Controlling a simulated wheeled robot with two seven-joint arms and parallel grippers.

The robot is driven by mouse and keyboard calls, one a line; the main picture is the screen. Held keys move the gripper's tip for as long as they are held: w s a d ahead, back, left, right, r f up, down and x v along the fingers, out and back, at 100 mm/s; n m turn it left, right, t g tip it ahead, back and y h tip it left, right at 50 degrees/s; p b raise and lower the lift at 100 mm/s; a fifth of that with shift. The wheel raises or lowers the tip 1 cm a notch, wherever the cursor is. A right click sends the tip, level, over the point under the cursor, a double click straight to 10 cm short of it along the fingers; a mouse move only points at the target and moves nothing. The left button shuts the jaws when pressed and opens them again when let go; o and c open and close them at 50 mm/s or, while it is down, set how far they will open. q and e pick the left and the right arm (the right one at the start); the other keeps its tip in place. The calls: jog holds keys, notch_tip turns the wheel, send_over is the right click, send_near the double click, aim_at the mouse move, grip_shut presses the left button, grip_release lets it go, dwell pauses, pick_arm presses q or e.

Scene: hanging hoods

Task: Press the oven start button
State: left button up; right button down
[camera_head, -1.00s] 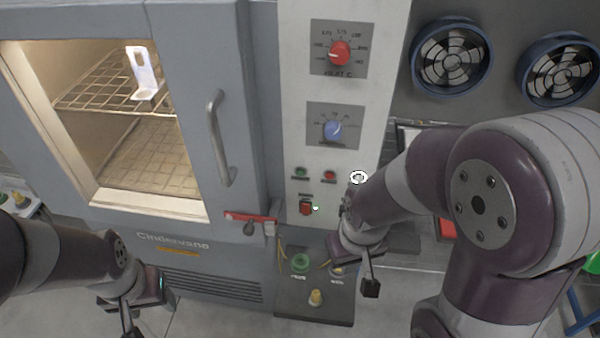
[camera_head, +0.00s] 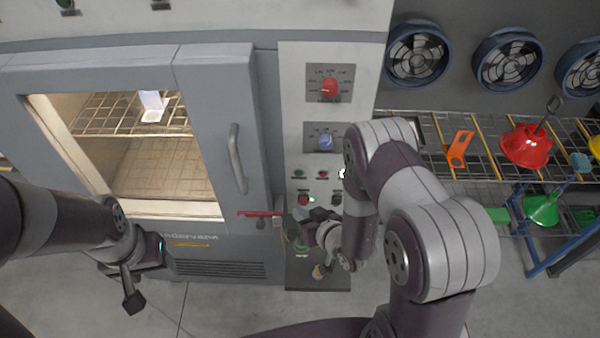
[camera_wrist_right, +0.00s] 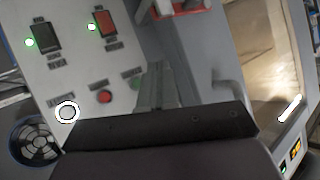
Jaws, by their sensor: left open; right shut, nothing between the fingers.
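The oven (camera_head: 215,75) has a lit interior behind its door. Its white control panel (camera_head: 292,120) carries a small green button (camera_head: 299,174) and a small red button (camera_head: 322,174); their labels are too small to read. In the right wrist view the green button (camera_wrist_right: 135,84) is close beside the fingers, with the red button (camera_wrist_right: 105,97) to its left. A red switch (camera_head: 303,199) sits below the buttons. My right gripper (camera_head: 303,214) is shut and empty in front of the lower panel; contact cannot be told. My left gripper (camera_head: 132,300) is open, low before the oven.
A vertical handle (camera_head: 238,158) and a red latch (camera_head: 261,214) are on the oven's right side. Red (camera_head: 329,88) and blue (camera_head: 325,143) knobs sit higher on the panel.

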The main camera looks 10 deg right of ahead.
aim_at(299, 174)
pick_arm(q)
jog(key=shift+a+f+b, duration=0.2)
jog(key=shift+f+b, duration=0.65)
jog(key=shift+f, duration=0.05)
pick_arm(e)
jog(key=w+d, duration=0.2)
jog(key=w, duration=0.6)
jog(key=shift+w, duration=0.25)
pick_arm(q)
jog(key=shift+f, duration=0.1)
pick_arm(e)
jog(key=shift+w+d, duration=0.1)
dwell(1.1)
jog(key=shift+w+r, duration=0.1)
jog(key=shift+w, duration=0.15)
pick_arm(q)
jog(key=shift+s+f+b, duration=0.1)
jog(key=shift+f+b, duration=0.05)
jog(key=shift+b, duration=0.15)
pick_arm(e)
jog(key=shift+w+d, duration=0.2)
jog(key=shift+w, duration=0.2)
dwell(0.5)
jog(key=shift+s, duration=0.15)
pick_arm(q)
jog(key=shift+r, duration=0.2)
pick_arm(e)
jog(key=shift+s+a, duration=0.25)
jog(key=shift+s, duration=0.4)
